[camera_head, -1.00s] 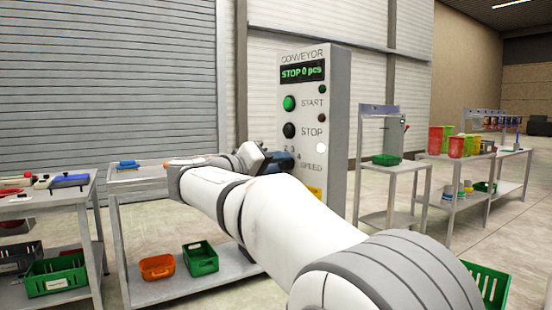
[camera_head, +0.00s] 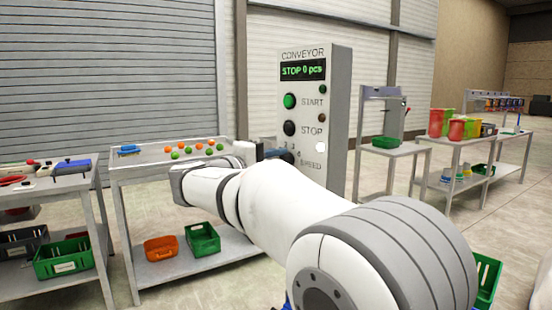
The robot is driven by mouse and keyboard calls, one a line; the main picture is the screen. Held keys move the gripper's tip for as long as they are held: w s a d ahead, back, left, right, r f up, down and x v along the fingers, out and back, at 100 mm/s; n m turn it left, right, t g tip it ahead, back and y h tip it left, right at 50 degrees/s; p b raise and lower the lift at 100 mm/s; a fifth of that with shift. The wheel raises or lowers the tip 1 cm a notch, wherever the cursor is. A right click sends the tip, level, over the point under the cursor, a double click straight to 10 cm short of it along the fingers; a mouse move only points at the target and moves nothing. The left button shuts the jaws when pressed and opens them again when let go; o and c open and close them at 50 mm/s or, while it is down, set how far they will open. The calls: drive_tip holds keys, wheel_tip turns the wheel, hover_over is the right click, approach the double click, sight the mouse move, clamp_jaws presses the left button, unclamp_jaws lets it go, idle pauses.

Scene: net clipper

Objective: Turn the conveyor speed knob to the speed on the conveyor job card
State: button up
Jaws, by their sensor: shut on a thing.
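The conveyor control box (camera_head: 341,120) is a tall grey cabinet. Its display (camera_head: 303,69) reads "STOP 0 pcs". Below it are a green START button (camera_head: 289,101), a black STOP button (camera_head: 289,128) and the SPEED label (camera_head: 311,164) with small numerals beside it. My gripper (camera_head: 284,156), dark and mostly hidden behind my white arm, is at the box's front at the SPEED position. It is shut on the speed knob, which it covers, so the knob's pointer cannot be read. I cannot make out a conveyor job card.
A grey table (camera_head: 130,170) at left holds orange and green balls and a blue item (camera_head: 128,150). An orange bin (camera_head: 160,248) and a green bin (camera_head: 202,237) are on its lower shelf. More benches stand left and right.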

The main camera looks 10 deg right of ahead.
idle(0.4)
drive_tip(key=o, duration=1)
drive_tip(key=v, duration=0.8)
drive_tip(key=shift+d+p, duration=0.1)
drive_tip(key=shift+p, duration=0.25)
